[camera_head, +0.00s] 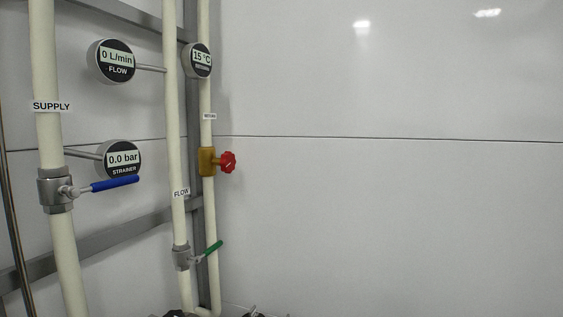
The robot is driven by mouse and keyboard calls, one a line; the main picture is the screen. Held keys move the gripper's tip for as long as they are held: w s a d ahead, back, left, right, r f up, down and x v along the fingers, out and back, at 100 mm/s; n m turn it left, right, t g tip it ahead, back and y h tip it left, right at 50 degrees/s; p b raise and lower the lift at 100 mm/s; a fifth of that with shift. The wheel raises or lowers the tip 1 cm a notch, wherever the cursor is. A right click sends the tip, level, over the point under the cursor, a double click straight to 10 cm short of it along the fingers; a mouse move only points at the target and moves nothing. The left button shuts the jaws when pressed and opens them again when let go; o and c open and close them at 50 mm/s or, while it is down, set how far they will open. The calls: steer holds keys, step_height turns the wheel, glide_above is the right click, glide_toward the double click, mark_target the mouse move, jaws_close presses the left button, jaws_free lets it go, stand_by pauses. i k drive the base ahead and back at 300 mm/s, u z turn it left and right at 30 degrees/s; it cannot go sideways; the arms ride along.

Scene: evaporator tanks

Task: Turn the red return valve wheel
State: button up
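The red valve wheel (228,162) is a small lobed handwheel. It sticks out to the right of a brass-coloured valve body (207,161) on a cream vertical pipe (206,110). A small label (209,116), too small to read surely, sits on this pipe above the valve. The wheel is in full view with nothing in front of it. My gripper is not in view, so nothing is seen touching the wheel.
A supply pipe (44,70) carries a valve with a blue lever (114,184). A flow pipe (172,130) has a green-levered valve (211,250). Gauges (118,60) read 0 L/min, 15 °C and 0.0 bar. A plain white wall (400,210) fills the right.

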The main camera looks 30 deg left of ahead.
mark_target(228, 161)
steer(key=u, duration=0.3)
steer(key=i, duration=1)
steer(key=u, duration=0.65)
